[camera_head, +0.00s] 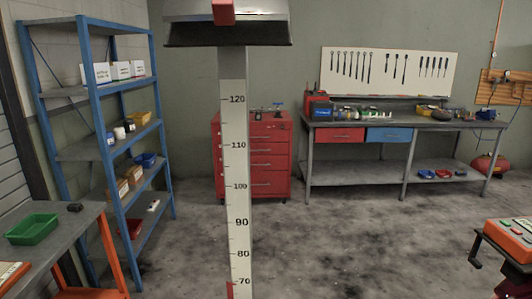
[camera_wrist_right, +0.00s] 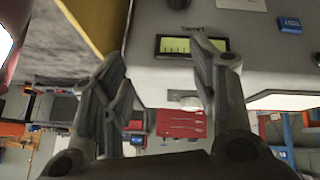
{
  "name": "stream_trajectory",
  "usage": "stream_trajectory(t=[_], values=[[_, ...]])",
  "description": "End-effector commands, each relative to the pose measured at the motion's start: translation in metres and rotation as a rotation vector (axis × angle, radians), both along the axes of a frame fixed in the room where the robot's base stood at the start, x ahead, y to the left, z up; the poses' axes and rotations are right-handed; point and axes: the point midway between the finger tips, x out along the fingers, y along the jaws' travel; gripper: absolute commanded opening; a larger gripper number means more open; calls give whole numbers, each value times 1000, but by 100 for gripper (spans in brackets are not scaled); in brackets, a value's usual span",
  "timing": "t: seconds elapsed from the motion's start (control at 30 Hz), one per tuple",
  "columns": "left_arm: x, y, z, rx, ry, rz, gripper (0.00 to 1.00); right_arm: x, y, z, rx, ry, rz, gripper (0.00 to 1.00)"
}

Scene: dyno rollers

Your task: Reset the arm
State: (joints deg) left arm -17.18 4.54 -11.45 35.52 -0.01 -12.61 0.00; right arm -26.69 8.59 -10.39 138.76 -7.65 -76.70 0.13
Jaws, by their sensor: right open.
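In the right wrist view, my right gripper (camera_wrist_right: 157,72) is open, with its two grey fingers spread apart. A pale panel (camera_wrist_right: 160,70) lies past the fingertips. It carries a small display (camera_wrist_right: 186,45) with yellow-green bars beside a "TARGET" label, partly covered by a fingertip. A blue button (camera_wrist_right: 289,24) marked "TEST" sits to the right on the panel. I cannot tell whether a fingertip touches the panel. Neither of my grippers shows in the head view, and the left one shows nowhere.
A post (camera_head: 233,150) with a number scale stands centrally in the head view. A blue shelf rack (camera_head: 110,130) stands left, beside a bench with a green tray (camera_head: 32,228). A red tool cabinet (camera_head: 270,160) and workbench (camera_head: 350,175) stand behind. Open floor lies between.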

Motion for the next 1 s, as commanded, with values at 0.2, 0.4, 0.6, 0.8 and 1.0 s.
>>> stream_trajectory(t=[0.2,0.4,0.6,0.8,1.0], values=[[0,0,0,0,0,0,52,-89,2,-30,89,315,-45,54],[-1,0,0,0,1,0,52,-77,4,-82,86,341,-43,54],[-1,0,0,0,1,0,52,-73,5,-148,83,368,-41,54],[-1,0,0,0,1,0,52,-82,5,-229,78,402,-36,54],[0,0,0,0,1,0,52,-109,2,-305,72,434,-32,54]])
